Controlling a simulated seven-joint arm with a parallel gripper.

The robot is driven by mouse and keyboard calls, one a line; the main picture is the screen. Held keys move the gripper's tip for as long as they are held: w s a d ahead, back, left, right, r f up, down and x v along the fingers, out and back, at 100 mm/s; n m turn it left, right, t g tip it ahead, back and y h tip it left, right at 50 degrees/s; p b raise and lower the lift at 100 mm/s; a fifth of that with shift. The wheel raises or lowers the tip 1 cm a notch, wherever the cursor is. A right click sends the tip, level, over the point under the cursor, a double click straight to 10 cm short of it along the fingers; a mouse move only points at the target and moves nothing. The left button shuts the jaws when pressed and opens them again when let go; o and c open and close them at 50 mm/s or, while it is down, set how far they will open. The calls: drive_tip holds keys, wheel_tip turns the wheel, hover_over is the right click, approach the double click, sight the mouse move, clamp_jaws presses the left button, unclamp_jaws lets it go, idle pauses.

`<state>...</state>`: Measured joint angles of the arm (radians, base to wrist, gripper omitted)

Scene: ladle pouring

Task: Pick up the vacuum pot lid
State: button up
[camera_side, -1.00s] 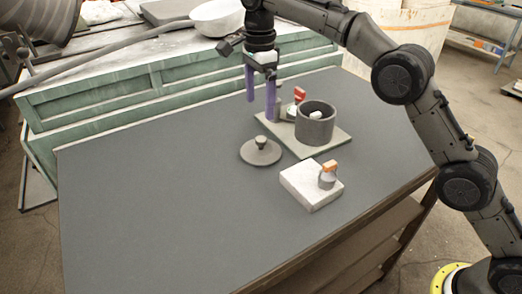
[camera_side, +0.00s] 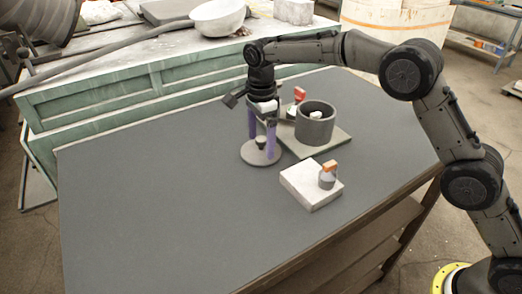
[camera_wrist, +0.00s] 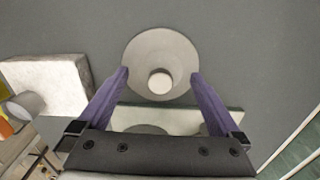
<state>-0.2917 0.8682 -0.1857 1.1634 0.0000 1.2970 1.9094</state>
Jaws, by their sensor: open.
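The vacuum pot lid (camera_side: 262,156) is a flat grey disc with a round knob on top, lying on the dark table. It also shows in the wrist view (camera_wrist: 160,50), with its pale knob near the middle. My gripper (camera_side: 262,138) is open and points down over the lid. Its purple fingers stand on either side of the knob and do not touch it. In the wrist view my fingertips (camera_wrist: 160,76) reach the lid's left and right edges. I cannot tell how far the fingertips are above the disc.
A dark grey pot (camera_side: 315,124) stands on a greenish board (camera_side: 330,145) just right of the lid, with a small red-topped item (camera_side: 298,95) behind it. A white block (camera_side: 300,193) bears a small orange-handled cup (camera_side: 327,176). The table's left side (camera_side: 150,190) is clear.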

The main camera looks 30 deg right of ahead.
drive_tip(key=shift+f, duration=0.2)
clamp_jaws()
idle(0.4)
